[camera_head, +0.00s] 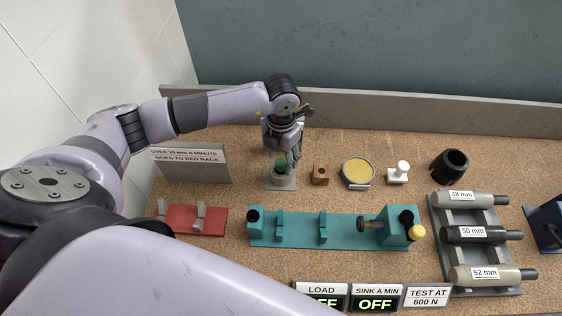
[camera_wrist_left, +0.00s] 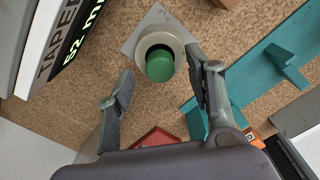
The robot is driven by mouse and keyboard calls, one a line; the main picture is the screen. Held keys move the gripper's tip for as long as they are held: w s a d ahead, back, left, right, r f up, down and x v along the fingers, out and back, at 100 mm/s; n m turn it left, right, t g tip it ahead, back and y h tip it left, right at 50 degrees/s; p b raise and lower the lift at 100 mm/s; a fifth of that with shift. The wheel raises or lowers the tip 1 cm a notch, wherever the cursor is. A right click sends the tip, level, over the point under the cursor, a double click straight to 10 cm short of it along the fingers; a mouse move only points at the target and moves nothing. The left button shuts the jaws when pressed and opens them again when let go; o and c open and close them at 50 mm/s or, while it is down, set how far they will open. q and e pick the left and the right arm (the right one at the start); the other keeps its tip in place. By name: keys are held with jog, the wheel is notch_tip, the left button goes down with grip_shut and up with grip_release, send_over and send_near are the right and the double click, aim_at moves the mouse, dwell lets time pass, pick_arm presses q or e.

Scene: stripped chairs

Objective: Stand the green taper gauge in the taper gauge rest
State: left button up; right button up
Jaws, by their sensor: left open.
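The green taper gauge (camera_head: 281,167) stands in the taper gauge rest (camera_head: 281,184), a pale round cup on a grey square plate. In the left wrist view the gauge's round green end (camera_wrist_left: 160,67) shows against the pale ring of the rest (camera_wrist_left: 144,40); its lower part is hidden. The gauge looks upright or only slightly tilted; I cannot tell exactly. My left gripper (camera_head: 286,154) is open, directly above the rest. In the wrist view its fingers (camera_wrist_left: 160,72) are spread on either side of the green end, with visible gaps. My right gripper is not in view.
Close right of the rest are a small wooden block (camera_head: 320,174), a yellow round dish (camera_head: 358,172) and a white knob (camera_head: 398,172). A teal fixture (camera_head: 300,230) and red rack (camera_head: 185,219) lie in front. A grey sign (camera_head: 192,164) stands left.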

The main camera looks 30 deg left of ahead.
pick_arm(q)
jog(key=shift+f, duration=1.05)
grip_shut()
